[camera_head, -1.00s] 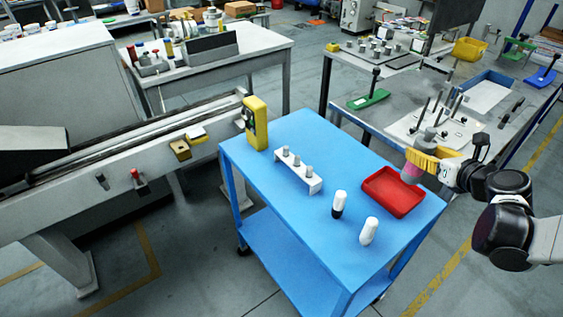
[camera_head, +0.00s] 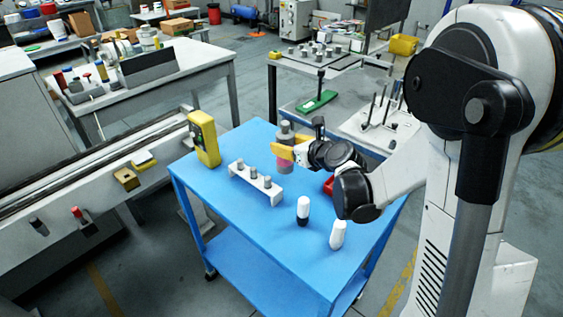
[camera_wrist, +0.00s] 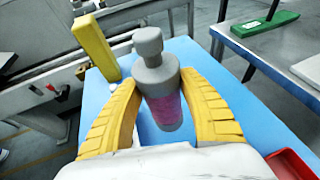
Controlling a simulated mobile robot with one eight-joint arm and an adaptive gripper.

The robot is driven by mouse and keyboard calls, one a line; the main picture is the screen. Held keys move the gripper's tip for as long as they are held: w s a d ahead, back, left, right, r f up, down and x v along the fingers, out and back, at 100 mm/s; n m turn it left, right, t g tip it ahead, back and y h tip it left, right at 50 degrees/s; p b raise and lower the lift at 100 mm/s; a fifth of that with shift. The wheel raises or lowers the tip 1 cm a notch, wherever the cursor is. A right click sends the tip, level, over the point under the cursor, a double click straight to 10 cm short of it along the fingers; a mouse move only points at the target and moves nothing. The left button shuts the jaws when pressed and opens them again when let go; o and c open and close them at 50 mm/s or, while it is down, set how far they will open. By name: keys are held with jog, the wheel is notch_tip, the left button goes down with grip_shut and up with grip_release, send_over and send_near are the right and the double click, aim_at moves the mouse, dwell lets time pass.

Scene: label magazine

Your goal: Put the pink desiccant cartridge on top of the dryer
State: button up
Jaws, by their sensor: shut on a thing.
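The pink desiccant cartridge (camera_head: 284,164) has a grey shoulder and cap and a pink see-through lower body. It is upright at the back of the blue cart in the head view. My gripper (camera_head: 283,151) has its yellow fingers shut around it. In the wrist view the cartridge (camera_wrist: 163,88) stands between the two yellow fingers of my gripper (camera_wrist: 162,108). I cannot tell how far its bottom is above the cart top. I cannot tell for sure which thing is the dryer.
A red tray (camera_head: 328,186) is mostly hidden by my arm. A conveyor rail (camera_head: 90,178) runs at left.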

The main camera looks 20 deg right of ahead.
jog(key=shift+w+a+f, duration=0.25)
jog(key=shift+a+f, duration=0.15)
jog(key=shift+a, duration=0.05)
notch_tip(320, 180, down, 4)
jog(key=shift+r+b, duration=0.1)
jog(key=shift+b, duration=1.15)
jog(key=o, duration=1.3)
jog(key=shift+o, duration=0.2)
